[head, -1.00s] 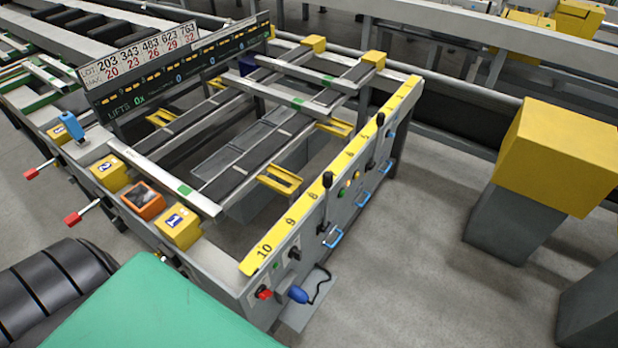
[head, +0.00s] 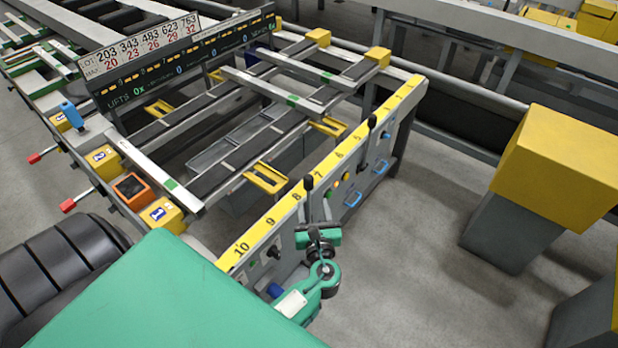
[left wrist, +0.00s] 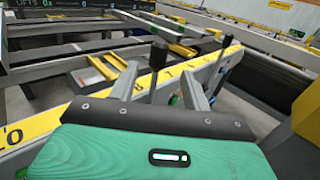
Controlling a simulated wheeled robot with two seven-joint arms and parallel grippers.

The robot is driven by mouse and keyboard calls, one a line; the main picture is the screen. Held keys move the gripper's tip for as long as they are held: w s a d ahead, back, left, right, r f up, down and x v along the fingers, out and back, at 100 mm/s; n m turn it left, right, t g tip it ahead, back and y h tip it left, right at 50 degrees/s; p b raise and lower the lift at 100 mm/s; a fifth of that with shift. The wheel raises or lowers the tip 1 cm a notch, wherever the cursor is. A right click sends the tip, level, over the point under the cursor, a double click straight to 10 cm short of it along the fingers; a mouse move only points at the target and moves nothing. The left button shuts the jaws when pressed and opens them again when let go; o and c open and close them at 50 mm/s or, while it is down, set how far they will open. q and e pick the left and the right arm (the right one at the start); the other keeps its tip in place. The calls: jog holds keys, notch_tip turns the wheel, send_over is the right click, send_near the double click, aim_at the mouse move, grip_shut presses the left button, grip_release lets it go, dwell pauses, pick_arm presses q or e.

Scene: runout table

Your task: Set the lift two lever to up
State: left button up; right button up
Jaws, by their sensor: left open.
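Two black-knobbed levers stand upright along the front panel: a nearer lever (head: 308,186) and a farther lever (head: 372,123). I cannot read which one is marked lift two. My left gripper (head: 316,226) is beside the nearer lever, just in front of the panel. In the left wrist view, my left gripper (left wrist: 160,70) has its two fingers spread apart. The nearer lever's black knob (left wrist: 158,54) shows between and beyond them, and nothing is held. The farther lever (left wrist: 231,56) shows to the right. The lower part of the nearer lever is hidden. My right gripper is not in view.
A yellow numbered strip (head: 270,222) runs along the panel top. Blue handles (head: 353,198) stick out from the panel front. Numbered yellow boxes (head: 160,215) and red-tipped rods (head: 68,206) are at the left. A yellow-topped post (head: 560,165) stands right, with open floor between.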

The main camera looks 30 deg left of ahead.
aim_at(309, 184)
pick_arm(q)
jog(key=p+x, duration=0.2)
jog(key=x, duration=0.7)
jog(key=shift+w+a, duration=0.2)
jog(key=shift+w, duration=0.05)
jog(key=shift+w+a, duration=0.25)
jog(key=shift+w, duration=0.1)
jog(key=shift+f, duration=0.1)
grip_shut()
